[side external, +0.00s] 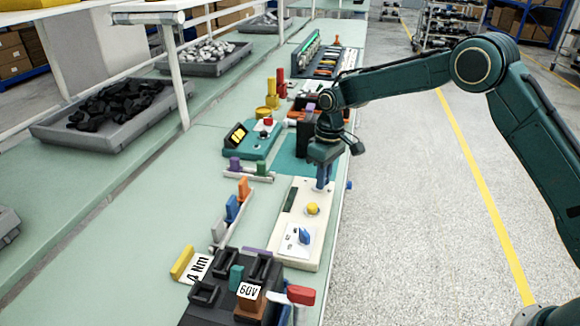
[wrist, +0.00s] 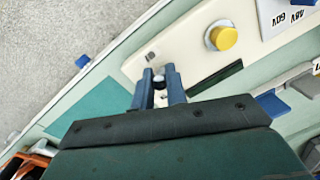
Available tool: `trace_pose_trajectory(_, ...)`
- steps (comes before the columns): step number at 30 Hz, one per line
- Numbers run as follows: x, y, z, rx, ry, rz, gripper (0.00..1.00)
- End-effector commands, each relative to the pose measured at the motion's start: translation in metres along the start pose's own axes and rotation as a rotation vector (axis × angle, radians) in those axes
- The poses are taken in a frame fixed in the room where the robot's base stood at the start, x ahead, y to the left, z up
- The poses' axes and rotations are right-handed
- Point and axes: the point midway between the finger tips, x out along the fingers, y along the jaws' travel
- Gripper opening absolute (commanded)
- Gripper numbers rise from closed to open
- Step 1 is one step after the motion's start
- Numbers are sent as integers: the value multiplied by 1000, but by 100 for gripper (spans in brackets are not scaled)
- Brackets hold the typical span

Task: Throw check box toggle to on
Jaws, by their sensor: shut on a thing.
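The check box is a cream panel (side external: 319,232) near the table's right edge, also in the wrist view (wrist: 183,52). It carries a yellow button (side external: 312,208), a dark window (wrist: 216,78) and a blue knob on a white plate (side external: 304,237). My gripper (side external: 323,178) points down over the panel's far end. In the wrist view its blue fingers (wrist: 158,88) close around a small toggle (wrist: 158,77) with a dark and pale tip. The fingers hide most of the toggle, and I cannot tell which way it leans.
A row of orange and blue levers (side external: 232,208) stands left of the check box. The floor (side external: 420,230) right of the table is clear.

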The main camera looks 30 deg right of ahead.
Motion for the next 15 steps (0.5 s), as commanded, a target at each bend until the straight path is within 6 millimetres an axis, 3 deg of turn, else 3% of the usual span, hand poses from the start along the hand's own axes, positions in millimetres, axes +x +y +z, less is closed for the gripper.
trace_pose_trajectory(15,-1,-1,-8,13,-156,73,0)
